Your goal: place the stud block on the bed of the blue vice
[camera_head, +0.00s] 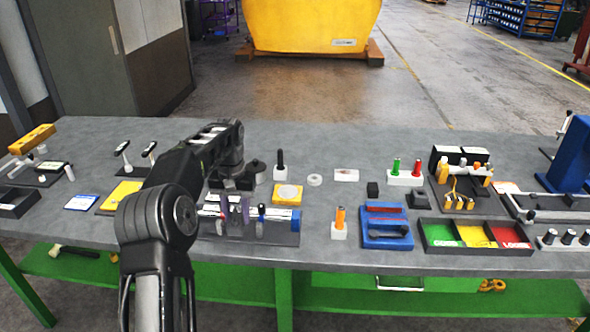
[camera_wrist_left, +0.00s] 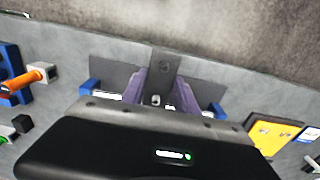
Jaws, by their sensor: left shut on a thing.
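The blue vice (camera_head: 296,219) lies near the front edge of the table, with its dark base plate (camera_head: 285,239) under it. Its blue ends show either side of my fingers in the left wrist view (camera_wrist_left: 216,111). My left gripper (camera_head: 236,208) has its purple fingers over the middle of the vice; they show in the left wrist view (camera_wrist_left: 162,92). It is shut on a dark grey piece (camera_wrist_left: 163,63), which looks like the stud block. Its underside is hidden, so I cannot tell whether it touches the bed. My right gripper is out of view.
A white block with an orange peg (camera_head: 339,225) stands right of the vice, beside a blue tray (camera_head: 386,240). A three-compartment tray (camera_head: 426,247) lies further right. A yellow-topped block (camera_head: 287,194) stands close behind the vice. Bare table shows at the back.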

